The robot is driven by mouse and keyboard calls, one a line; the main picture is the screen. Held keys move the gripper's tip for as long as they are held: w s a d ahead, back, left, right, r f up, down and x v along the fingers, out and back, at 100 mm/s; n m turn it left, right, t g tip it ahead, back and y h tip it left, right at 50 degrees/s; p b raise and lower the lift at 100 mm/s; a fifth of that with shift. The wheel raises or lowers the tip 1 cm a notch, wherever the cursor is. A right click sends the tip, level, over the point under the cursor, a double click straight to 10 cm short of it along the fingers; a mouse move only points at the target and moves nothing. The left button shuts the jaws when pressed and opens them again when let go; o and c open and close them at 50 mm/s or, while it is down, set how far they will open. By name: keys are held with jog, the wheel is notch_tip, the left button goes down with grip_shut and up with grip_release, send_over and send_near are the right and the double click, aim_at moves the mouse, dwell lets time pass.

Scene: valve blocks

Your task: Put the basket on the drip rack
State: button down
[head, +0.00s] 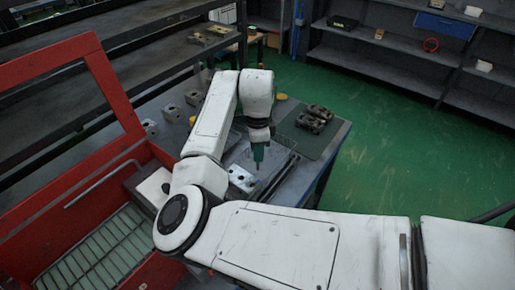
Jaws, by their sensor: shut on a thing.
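My gripper (258,164) points down over the grey workbench, left of the dark mat. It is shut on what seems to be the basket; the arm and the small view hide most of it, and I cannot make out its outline. A silver block with dark holes (241,179) shows just below and left of the fingertips; I cannot tell if it is in the basket or on the bench. Two dark parallel bars (279,177) lie right of the gripper; I cannot tell if they are the drip rack.
Two dark valve castings (314,119) stand on the dark mat (292,131). Several grey blocks (172,113) line the bench's left side. A red-framed machine (113,82) with a slatted greenish tray (101,253) stands at left. Green floor (385,130) is clear beyond the bench.

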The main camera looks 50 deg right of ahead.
jog(key=shift+f, duration=0.1)
jog(key=c, duration=0.9)
grip_release()
notch_tip(320, 180, up, 12)
jog(key=shift+r+b, duration=0.15)
jog(key=shift+b, duration=0.6)
